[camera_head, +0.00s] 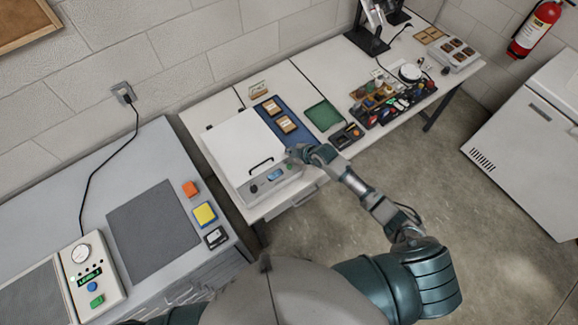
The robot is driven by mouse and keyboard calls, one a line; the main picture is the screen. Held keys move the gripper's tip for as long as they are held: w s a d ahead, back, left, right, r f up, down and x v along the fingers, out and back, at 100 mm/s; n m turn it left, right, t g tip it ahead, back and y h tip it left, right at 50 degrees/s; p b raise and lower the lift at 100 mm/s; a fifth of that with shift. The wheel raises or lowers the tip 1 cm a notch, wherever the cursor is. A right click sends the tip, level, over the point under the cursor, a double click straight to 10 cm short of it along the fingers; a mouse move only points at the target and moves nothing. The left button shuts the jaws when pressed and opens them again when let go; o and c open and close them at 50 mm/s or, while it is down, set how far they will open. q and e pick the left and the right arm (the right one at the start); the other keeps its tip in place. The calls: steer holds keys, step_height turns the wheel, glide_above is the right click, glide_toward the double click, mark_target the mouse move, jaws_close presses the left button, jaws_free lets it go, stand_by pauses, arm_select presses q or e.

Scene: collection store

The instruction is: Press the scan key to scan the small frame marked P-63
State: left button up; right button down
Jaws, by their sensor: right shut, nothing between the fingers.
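The scanner (240,142) is a white box with its lid down and a dark handle at the lid's front. Its front panel (262,191) carries a small blue display (276,174) and a dark knob or key at its left. My left gripper is out of view.
A green tray (323,115) and a dark device (346,136) lie right of the mat. Crowded trays of small items (392,104) fill the table farther right. At left, a grey bench holds a dark mat (153,230), coloured blocks (204,214) and a control box (91,276).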

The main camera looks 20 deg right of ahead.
steer(key=b, duration=0.7)
glide_above(290, 167)
step_height(290, 167, down, 7)
steer(key=shift+s+f, duration=0.1)
steer(key=shift+f, duration=0.7)
steer(key=shift+f, duration=0.1)
steer(key=shift+f, duration=0.25)
